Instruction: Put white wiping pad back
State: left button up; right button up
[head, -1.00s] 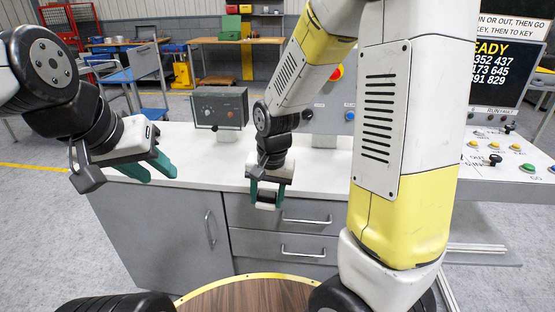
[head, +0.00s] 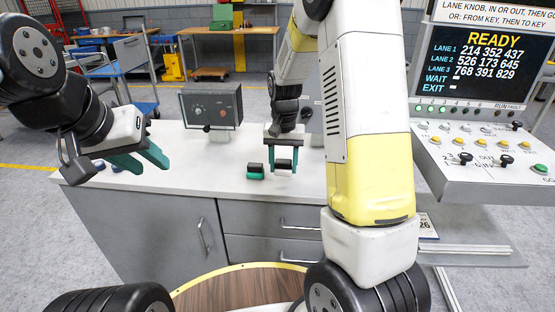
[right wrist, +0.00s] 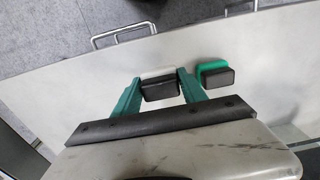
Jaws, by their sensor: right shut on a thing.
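The white wiping pad (head: 283,163), white below with a black back, is between the fingers of my right gripper (head: 282,168), which is shut on it. In the right wrist view the pad (right wrist: 159,90) shows its black back and a white edge between the two teal fingers of the gripper (right wrist: 158,88). It is at or just above the white counter; I cannot tell whether it touches. A similar green pad (head: 256,172) with a black back sits on the counter just left of it, apart from the finger. My left gripper (head: 148,162) is open and empty over the counter's left part.
A grey control box (head: 211,106) stands at the back of the counter (head: 215,160). Dark blue knobs (head: 117,168) are near my left gripper. A console with buttons (head: 480,150) and a READY screen (head: 480,62) is at the right. The counter's front middle is clear.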

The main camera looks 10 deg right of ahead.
aim_at(286, 169)
jog(key=shift+w+d+f, duration=0.1)
jog(key=shift+w+d, duration=0.55)
jog(key=shift+w, duration=0.25)
jog(key=shift+w+d+f, duration=0.1)
jog(key=shift+f, duration=0.3)
notch_tip(286, 169, down, 3)
jog(key=shift+r, duration=0.1)
jog(key=o, duration=1.3)
jog(key=shift+r, duration=0.1)
